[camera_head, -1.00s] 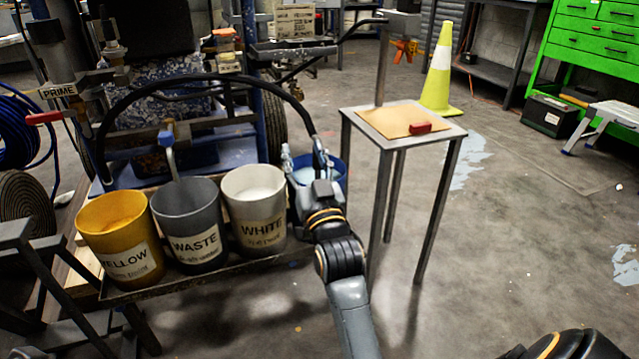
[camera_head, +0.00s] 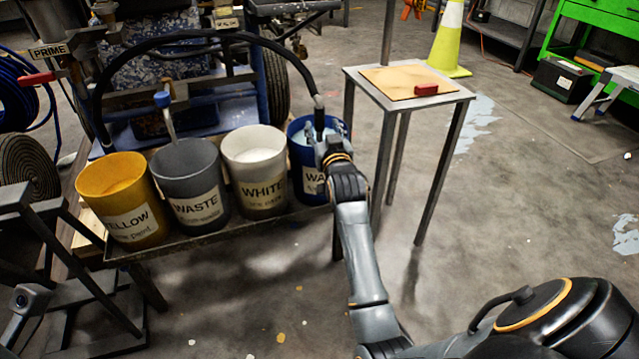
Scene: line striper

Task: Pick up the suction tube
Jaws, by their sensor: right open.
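The suction tube (camera_head: 207,36) is a black hose that arches from the left over the buckets. Its end (camera_head: 319,118) has a pale collar and points down into the blue bucket (camera_head: 312,182), which holds pale liquid. My right gripper (camera_head: 325,137) is at the blue bucket's rim, open, with its fingers close to the tube end. I cannot tell whether they touch the tube, and the blue bucket's right side is partly hidden behind my arm.
The white (camera_head: 256,185), waste (camera_head: 196,190) and yellow (camera_head: 128,205) buckets stand in a row left of the blue one. A small metal table (camera_head: 455,95) with a board (camera_head: 390,84) and red block (camera_head: 426,89) stands at right.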

